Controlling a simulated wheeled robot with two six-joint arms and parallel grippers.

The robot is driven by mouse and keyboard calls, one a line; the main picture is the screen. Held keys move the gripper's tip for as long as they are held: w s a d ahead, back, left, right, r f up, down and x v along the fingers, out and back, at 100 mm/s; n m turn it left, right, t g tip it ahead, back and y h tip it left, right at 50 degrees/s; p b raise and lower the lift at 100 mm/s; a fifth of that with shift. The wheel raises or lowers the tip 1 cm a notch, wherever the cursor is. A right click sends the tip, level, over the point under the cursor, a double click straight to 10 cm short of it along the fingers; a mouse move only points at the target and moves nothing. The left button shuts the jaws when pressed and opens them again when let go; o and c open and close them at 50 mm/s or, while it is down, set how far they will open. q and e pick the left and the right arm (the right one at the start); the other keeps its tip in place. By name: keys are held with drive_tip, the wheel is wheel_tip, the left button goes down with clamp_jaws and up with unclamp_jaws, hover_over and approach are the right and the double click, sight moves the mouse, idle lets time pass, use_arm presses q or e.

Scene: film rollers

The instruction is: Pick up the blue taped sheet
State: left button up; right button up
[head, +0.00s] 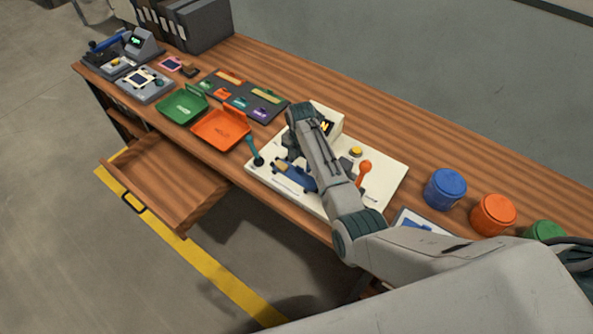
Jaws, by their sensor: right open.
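My right arm comes in from the lower right over a cream machine board (390,178). Its dark gripper (290,157) points down over the board's left part and is open, partly hidden by my own forearm. Just below it on the board lies a blue piece with a tan end (301,180); I cannot tell whether it is the taped sheet or a roller, or whether the fingers touch it. A small dark-blue square with a pale border (140,78) lies on a grey plate at the far left. My left gripper is not in view.
Orange (222,128) and green (183,104) trays lie left of the board. An orange-knobbed lever (364,168) and a teal lever (254,152) stand up from the board. Blue (445,187) and orange (493,213) jars stand right. An open drawer (160,185) juts out in front.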

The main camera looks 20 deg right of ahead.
drive_tip(key=shift+f, duration=0.8)
drive_tip(key=c, duration=1.1)
drive_tip(key=shift+r, duration=0.1)
